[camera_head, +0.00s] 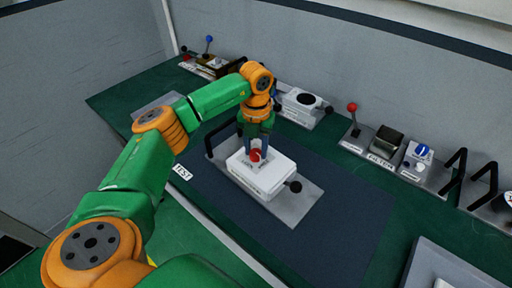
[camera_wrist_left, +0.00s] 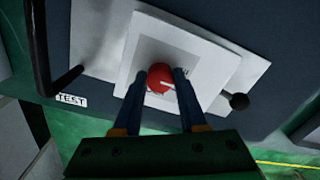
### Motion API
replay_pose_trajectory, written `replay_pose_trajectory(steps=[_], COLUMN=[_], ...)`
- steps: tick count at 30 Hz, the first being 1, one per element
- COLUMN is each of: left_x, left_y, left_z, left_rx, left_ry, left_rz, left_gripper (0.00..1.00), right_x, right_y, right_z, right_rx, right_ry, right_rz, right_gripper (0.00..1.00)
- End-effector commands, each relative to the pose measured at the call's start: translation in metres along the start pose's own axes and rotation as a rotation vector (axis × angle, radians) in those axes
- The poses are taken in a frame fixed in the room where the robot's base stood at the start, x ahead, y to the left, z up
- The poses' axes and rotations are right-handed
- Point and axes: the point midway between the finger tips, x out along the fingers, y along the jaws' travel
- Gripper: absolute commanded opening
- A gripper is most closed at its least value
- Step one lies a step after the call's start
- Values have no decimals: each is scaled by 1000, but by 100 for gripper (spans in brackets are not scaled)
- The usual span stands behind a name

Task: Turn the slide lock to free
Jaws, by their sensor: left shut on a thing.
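The slide lock is a red round knob (camera_head: 255,155) on top of a white box (camera_head: 266,180), which sits on a grey plate (camera_head: 304,208) on the dark mat. My left gripper (camera_head: 257,152) comes down from above onto the knob. In the left wrist view the red knob (camera_wrist_left: 160,78) with a pale mark lies between the two fingertips of my left gripper (camera_wrist_left: 162,76), which is shut on it. The lettering beside the knob is partly hidden and too small to read. My right gripper is not in view.
A black handle (camera_head: 222,137) stands at the plate's left, and a black ball knob (camera_head: 295,186) sticks out on the right. A TEST label (camera_head: 182,172) lies at left. Several devices, including a red-topped lever (camera_head: 352,107), line the back. The mat's right part is clear.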

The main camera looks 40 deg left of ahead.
Motion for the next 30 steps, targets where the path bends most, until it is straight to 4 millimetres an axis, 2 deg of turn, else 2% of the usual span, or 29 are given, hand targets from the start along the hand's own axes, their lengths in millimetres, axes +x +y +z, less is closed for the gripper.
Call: replay_pose_trajectory(steps=[11,12,15,25,30], left_x=[0,0,0,-4,-39], left_y=[0,0,0,0,0], left_z=[0,0,0,1,1], left_rx=[-4,-4,-4,-3,-4], left_ry=[0,0,0,-2,-6], left_rz=[0,0,0,-1,-2], left_gripper=[0,49,72,72,72], right_x=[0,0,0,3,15], right_y=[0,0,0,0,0], right_z=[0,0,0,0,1], right_rx=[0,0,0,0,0], right_ry=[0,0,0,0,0], right_rz=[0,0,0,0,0], right_gripper=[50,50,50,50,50])
